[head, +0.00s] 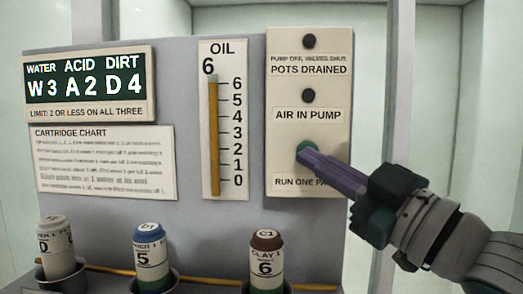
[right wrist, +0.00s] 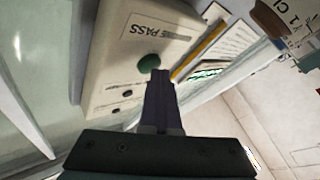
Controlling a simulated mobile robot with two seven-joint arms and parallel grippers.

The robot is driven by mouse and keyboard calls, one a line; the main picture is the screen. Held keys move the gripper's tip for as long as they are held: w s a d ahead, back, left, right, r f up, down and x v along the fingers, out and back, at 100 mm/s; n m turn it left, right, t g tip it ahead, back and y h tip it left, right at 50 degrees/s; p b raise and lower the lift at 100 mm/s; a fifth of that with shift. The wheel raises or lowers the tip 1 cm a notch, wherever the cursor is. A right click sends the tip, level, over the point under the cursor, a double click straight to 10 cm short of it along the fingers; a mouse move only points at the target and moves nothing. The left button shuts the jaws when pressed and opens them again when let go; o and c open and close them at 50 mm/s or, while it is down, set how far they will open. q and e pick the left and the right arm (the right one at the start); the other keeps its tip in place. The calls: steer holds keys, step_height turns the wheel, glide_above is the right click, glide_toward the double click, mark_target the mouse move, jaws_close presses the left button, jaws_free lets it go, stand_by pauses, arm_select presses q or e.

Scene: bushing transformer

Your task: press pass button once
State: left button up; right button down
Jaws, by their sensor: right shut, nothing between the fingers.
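The green pass button (head: 306,147) sits on the cream panel (head: 270,185) above the label "RUN ONE PA...", whose end is hidden by my gripper. In the right wrist view the fingertips (right wrist: 160,74) lie right beside the button's edge. I cannot tell whether they touch it. My left gripper is not in view.
Two dark round lamps or buttons (head: 309,41) sit higher on the panel. The oil gauge (head: 214,130) reads 6. A display (head: 85,87) reads W3 A2 D4. Three cartridges, grey (head: 57,245), blue-topped (head: 150,250) and brown-topped (head: 266,260), stand below in cups.

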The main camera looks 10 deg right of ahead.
steer(key=shift+s, duration=0.25)
steer(key=s+a+p, duration=0.1)
steer(key=s+p, duration=0.2)
steer(key=s, duration=0.2)
steer(key=shift+s+a, duration=0.4)
steer(key=shift+f+h, duration=0.1)
steer(key=shift+h, duration=0.2)
